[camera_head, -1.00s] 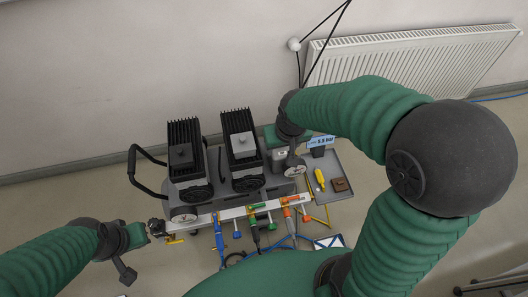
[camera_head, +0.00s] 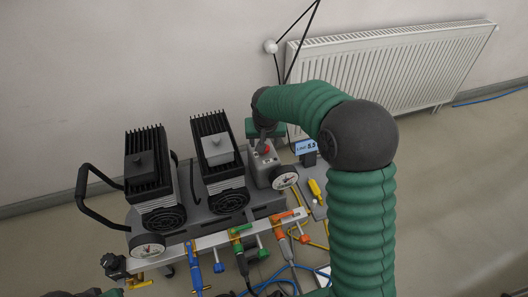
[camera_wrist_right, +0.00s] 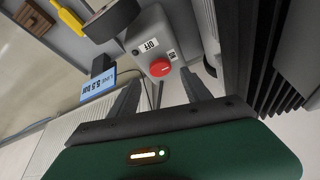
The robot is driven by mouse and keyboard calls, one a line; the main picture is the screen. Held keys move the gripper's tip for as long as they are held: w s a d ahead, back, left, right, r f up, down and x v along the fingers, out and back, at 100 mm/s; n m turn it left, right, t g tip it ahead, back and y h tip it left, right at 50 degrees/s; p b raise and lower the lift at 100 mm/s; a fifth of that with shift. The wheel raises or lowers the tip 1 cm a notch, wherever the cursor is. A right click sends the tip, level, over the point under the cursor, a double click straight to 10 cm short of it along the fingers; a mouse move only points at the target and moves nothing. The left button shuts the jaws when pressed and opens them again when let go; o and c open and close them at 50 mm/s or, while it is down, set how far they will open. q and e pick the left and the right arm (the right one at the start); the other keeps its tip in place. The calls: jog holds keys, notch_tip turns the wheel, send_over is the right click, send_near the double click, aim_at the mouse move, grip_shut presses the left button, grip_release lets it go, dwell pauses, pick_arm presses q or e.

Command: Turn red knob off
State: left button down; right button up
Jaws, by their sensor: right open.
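The red knob (camera_head: 267,149) sits on top of a grey switch box (camera_head: 262,170) at the right end of the compressor. In the right wrist view the round red knob (camera_wrist_right: 160,67) shows beside an "OFF" label (camera_wrist_right: 149,46) and a second label, probably "ON" (camera_wrist_right: 172,55). My right gripper (camera_head: 263,134) is over the box from behind. Its open fingers (camera_wrist_right: 161,92) point at the box, either side of the knob and apart from it; contact is not visible. Only a green sliver of my left gripper (camera_head: 112,292) shows at the bottom left edge; its fingers are hidden.
Two black finned motors (camera_head: 147,165) (camera_head: 218,155) stand left of the box. A gauge (camera_head: 285,177) sits in front of it. A pale manifold bar (camera_head: 200,239) with coloured hose fittings runs along the front. A blue pressure display (camera_head: 306,147) and yellow screwdriver (camera_head: 316,190) are right.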

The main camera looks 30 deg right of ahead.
jog(key=b+x, duration=0.1)
jog(key=x, duration=0.4)
jog(key=shift+c, duration=0.4)
jog(key=shift+r, duration=0.1)
grip_shut()
